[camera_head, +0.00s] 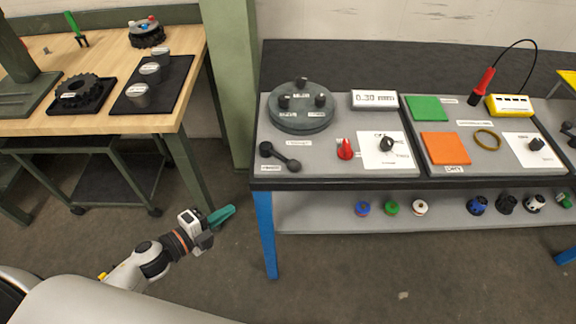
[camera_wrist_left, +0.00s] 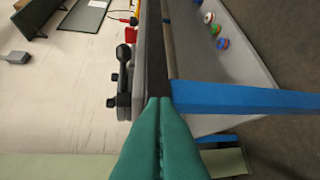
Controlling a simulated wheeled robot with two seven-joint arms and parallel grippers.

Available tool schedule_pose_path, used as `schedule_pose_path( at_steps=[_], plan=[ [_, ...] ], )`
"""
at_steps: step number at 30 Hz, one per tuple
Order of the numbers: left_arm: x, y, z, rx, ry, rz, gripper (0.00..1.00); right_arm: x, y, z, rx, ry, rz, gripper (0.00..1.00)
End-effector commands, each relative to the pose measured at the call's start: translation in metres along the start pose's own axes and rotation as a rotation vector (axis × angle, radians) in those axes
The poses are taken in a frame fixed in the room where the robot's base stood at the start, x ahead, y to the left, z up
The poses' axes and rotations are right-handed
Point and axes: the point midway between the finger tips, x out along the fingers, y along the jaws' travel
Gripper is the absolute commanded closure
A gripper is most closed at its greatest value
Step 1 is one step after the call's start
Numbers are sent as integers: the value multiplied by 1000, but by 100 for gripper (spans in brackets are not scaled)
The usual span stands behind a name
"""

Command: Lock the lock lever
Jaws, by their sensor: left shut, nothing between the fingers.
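A black lever (camera_head: 280,157) with a ball at each end lies at the front left corner of the grey panel (camera_head: 340,165) on the blue-legged bench. I take it for the lock lever; its small label is too blurred to read. In the left wrist view the black lever (camera_wrist_left: 124,70) sticks out from the panel, beyond the fingertips and to their left. My left gripper (camera_head: 222,216) has teal fingers, is shut and empty, and is in the air left of the bench leg, below and left of the lever. It also shows in the left wrist view (camera_wrist_left: 160,102).
A grey round disc with black knobs (camera_head: 302,108), a red knob (camera_head: 345,149) and a display box (camera_head: 374,99) share the panel. The blue bench leg (camera_head: 265,232) and a green post (camera_head: 230,80) stand near my gripper. A wooden table (camera_head: 118,60) is at left.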

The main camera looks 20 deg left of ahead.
Motion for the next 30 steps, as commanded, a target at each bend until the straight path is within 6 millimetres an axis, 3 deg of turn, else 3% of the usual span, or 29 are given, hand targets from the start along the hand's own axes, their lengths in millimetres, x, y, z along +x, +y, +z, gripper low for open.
schedule_pose_path(
  at_steps=[2,6,20,26,30],
  plan=[
    [-1,26,14,69,-54,28,100,-5,0,0,0,0,0,48],
    [-2,42,26,127,-97,51,100,-6,0,0,0,0,0,48],
    [3,44,27,130,-100,55,100,-8,0,1,0,0,0,48],
    [33,49,30,129,-99,57,100,-18,-1,2,0,0,0,48],
    [63,51,33,130,-98,58,100,-27,-1,3,0,-1,0,48]
  ],
)
